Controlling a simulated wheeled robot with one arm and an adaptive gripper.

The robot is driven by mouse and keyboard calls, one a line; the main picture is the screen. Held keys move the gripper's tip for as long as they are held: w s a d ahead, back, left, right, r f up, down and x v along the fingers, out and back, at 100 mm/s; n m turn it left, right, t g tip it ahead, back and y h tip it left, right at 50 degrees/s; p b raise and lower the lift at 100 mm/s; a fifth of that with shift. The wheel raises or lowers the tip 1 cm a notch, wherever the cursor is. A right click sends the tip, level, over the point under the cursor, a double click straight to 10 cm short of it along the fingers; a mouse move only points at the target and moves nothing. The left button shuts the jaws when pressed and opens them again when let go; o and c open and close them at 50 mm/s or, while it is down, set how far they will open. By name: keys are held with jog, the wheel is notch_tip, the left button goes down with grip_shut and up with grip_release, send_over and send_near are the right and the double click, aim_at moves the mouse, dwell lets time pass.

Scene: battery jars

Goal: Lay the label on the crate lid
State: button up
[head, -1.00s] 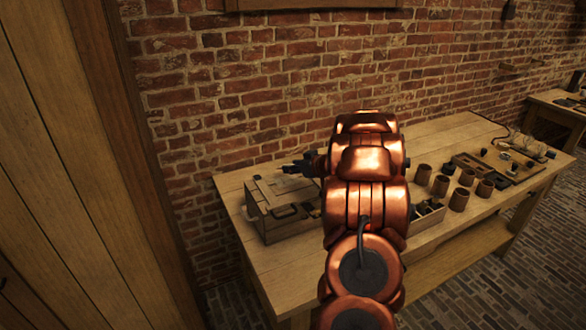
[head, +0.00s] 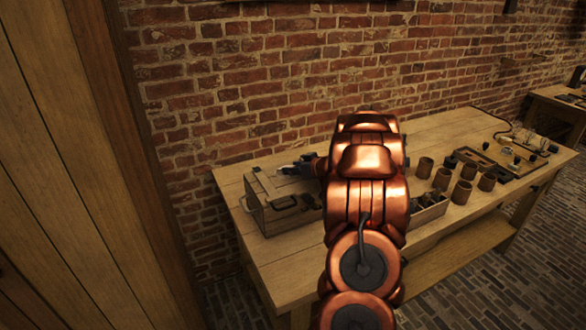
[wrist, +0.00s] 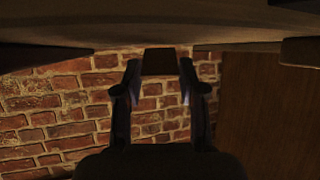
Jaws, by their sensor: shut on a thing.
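In the wrist view my gripper (wrist: 159,75) is shut on a small dark brown rectangular piece, seemingly the label (wrist: 159,62), at the fingertips. The label cannot be made out in the head view. My arm hides the bench right of the crate.
Several brown jars (head: 462,191) stand on the workbench (head: 437,229) to the right of my arm, beside an open box (head: 428,211) partly hidden by it. A shallow tray (head: 478,163) and small parts lie beyond. A brick wall (head: 250,90) rises behind the bench.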

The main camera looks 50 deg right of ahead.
jog(key=o, duration=0.8)
jog(key=shift+c, duration=0.2)
jog(key=shift+s, duration=0.1)
jog(key=v, duration=1.1)
jog(key=shift+s+r, duration=0.2)
jog(key=shift+s, duration=0.15)
